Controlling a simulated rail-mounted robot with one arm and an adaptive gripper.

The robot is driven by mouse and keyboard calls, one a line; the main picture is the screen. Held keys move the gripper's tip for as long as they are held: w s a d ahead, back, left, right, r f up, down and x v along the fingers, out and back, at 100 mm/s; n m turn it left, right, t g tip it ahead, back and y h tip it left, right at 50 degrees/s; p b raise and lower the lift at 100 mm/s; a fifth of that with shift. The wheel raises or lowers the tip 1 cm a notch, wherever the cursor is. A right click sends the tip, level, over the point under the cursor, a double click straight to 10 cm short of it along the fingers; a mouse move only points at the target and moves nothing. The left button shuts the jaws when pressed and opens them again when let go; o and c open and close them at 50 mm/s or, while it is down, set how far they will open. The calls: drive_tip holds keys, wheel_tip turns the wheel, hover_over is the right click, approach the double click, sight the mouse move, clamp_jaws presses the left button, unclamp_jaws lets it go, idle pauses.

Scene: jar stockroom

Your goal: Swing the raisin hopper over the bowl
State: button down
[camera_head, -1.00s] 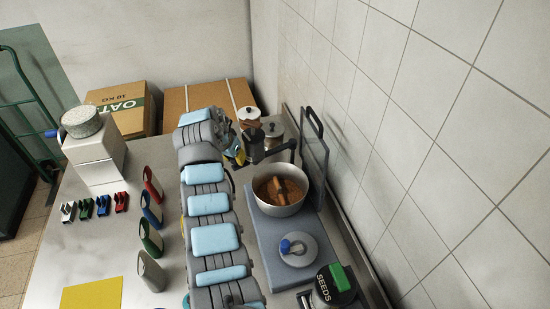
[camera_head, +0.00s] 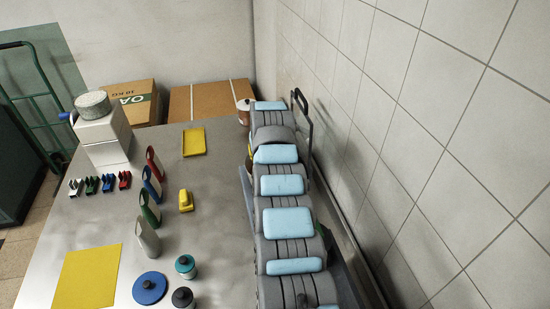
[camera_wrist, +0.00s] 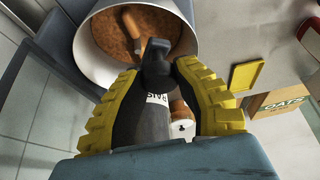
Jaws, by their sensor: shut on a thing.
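In the wrist view my gripper (camera_wrist: 160,78) has its yellow-padded fingers on both sides of a dark grey hopper (camera_wrist: 154,112), shut on it. A partly readable white label on the hopper looks like "RAISINS". Its black upper end overlaps the near rim of the bowl in the picture; I cannot tell whether it is over the bowl. The pale bowl (camera_wrist: 91,62) holds brown grainy contents and an orange-brown piece. In the head view my arm hides the bowl, hopper and gripper.
The tiled wall (camera_head: 420,130) is close on the right, with a dark upright frame (camera_head: 303,125) beside my arm. Several bottles (camera_head: 147,238), a yellow tray (camera_head: 194,142) and a yellow mat (camera_head: 88,278) are on the left worktop. An oats box (camera_wrist: 278,98) lies beyond.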

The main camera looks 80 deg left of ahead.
drive_tip(key=shift+w+d+f, duration=0.1)
drive_tip(key=shift+w+d, duration=0.05)
drive_tip(key=shift+w, duration=0.3)
drive_tip(key=c, duration=0.7)
unclamp_jaws()
drive_tip(key=shift+r, duration=0.35)
drive_tip(key=v, duration=1.1)
drive_tip(key=shift+d+r, duration=0.2)
